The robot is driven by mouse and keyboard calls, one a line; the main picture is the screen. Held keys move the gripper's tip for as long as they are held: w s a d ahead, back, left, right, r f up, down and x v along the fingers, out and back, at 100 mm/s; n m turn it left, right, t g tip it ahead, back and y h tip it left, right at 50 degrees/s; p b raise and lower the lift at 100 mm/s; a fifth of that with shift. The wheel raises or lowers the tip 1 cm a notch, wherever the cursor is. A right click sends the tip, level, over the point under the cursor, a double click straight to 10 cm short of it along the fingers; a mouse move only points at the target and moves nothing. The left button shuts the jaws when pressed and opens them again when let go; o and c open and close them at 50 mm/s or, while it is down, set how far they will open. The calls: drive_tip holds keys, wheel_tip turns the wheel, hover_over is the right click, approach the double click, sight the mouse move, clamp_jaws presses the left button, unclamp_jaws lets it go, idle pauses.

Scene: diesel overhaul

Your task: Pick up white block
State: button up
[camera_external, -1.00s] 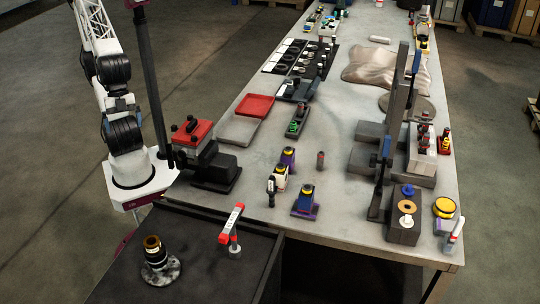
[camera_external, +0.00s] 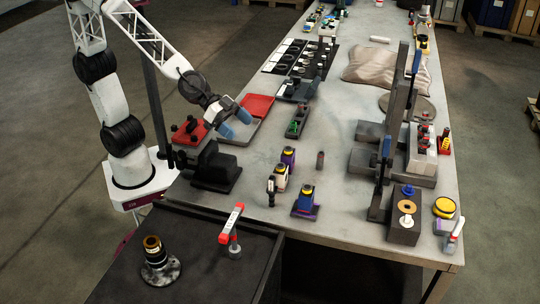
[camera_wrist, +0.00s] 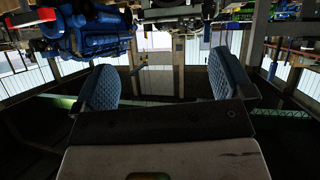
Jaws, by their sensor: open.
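My gripper (camera_external: 234,123) is open, with two blue fingertips, above the left side of the table beside the red and grey trays. In the wrist view its blue pads (camera_wrist: 163,82) stand wide apart with nothing between them. A small white elongated piece (camera_external: 380,39) lies far back on the table, well away from my gripper. A pale block (camera_external: 423,165) with red-and-black items on top stands at the right. I cannot tell which of these is the white block. Neither can be made out in the wrist view.
A red tray (camera_external: 258,105) and a black-and-red vise (camera_external: 190,133) are near my gripper. Tall dark upright plates (camera_external: 390,140) stand at the right. A crumpled beige cloth (camera_external: 380,68) lies at the back right. A blue engine (camera_wrist: 85,35) shows in the wrist view.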

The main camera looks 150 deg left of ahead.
drive_tip(key=s+a+f+n+g+y, duration=0.1)
drive_tip(key=a+n+y, duration=0.1)
drive_tip(key=a, duration=0.5)
drive_tip(key=s+a+f+n+g+y, duration=0.1)
drive_tip(key=s+a+f+g+y, duration=0.1)
drive_tip(key=a, duration=0.5)
hover_over(278, 165)
drive_tip(key=s+d, duration=0.1)
drive_tip(key=d, duration=0.1)
wheel_tip(278, 165, down, 12)
drive_tip(key=shift+a, duration=0.15)
drive_tip(key=shift+f, duration=3.5)
drive_tip(key=shift+x, duration=2.5)
drive_tip(key=shift+c, duration=0.5)
drive_tip(key=c, duration=1.3)
